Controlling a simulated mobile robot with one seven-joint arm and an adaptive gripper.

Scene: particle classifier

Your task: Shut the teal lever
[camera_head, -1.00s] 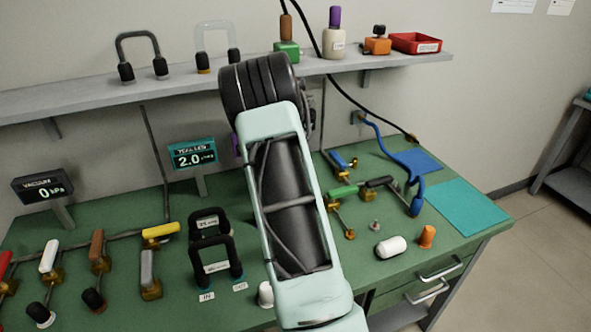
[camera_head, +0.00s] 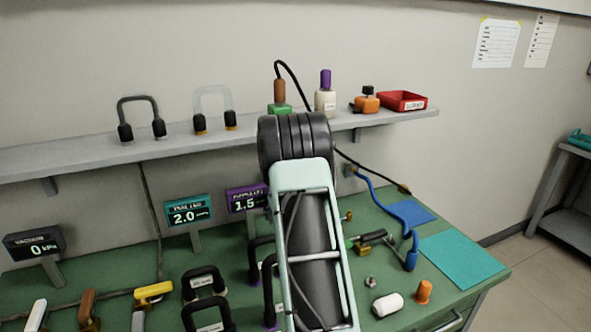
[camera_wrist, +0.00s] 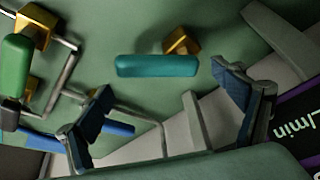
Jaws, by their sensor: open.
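The teal lever (camera_wrist: 157,66) shows in the wrist view as a teal bar-shaped handle beside a brass valve body (camera_wrist: 182,42). It lies roughly across the picture, above and between my fingers. My gripper (camera_wrist: 166,108) is open and empty, its two dark blue-grey fingers wide apart, with no visible contact with the handle. In the head view my arm covers the middle of the bench, and I cannot make out the teal lever or my fingertips there.
The wrist view shows a green handle (camera_wrist: 15,65) at left, a blue handle (camera_wrist: 118,128) near the left finger and a purple display (camera_wrist: 293,125) at right. In the head view, a black handle (camera_head: 370,237), white cylinder (camera_head: 387,305) and orange piece (camera_head: 424,291) stand right of my arm.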

